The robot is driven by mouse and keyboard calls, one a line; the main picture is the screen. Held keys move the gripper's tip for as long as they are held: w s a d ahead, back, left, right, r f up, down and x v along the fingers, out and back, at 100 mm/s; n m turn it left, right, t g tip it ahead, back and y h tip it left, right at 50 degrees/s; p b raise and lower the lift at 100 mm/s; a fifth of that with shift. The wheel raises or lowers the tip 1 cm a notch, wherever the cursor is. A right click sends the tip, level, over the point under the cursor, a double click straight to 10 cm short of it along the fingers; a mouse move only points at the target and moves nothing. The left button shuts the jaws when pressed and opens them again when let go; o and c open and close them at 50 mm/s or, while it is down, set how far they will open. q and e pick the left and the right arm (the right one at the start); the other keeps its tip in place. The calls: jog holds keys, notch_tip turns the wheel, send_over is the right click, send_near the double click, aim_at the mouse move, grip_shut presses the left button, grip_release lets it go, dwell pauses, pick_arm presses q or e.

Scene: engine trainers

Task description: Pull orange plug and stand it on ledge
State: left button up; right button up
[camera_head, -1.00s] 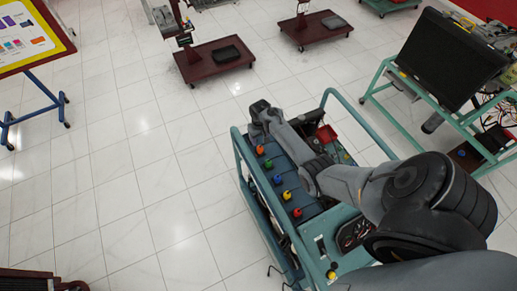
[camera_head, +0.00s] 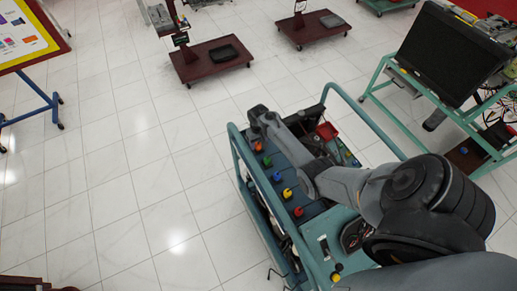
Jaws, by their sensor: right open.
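My right gripper (camera_head: 258,112) is open, just beyond the orange plug in the picture. It looks empty and apart from the plug, though its fingertips are small and dark. My right arm reaches in from the lower right and covers part of the engine top. I cannot make out which surface is the ledge. My left gripper is not in view.
Green (camera_head: 267,161), blue (camera_head: 277,178), yellow (camera_head: 287,193) and red (camera_head: 298,212) plugs line up nearer than the orange one. Teal rails (camera_head: 365,122) rise around the trainer. Another trainer with a black panel (camera_head: 450,55) stands at right.

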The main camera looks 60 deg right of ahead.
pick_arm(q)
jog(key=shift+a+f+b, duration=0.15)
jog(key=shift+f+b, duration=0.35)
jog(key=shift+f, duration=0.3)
pick_arm(e)
jog(key=shift+w+f, duration=0.1)
jog(key=shift+f, duration=1)
pick_arm(q)
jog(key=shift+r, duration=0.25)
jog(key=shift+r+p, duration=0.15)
jog(key=shift+p, duration=0.3)
pick_arm(e)
grip_shut()
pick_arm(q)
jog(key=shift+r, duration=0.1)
pick_arm(e)
jog(key=shift+r, duration=0.15)
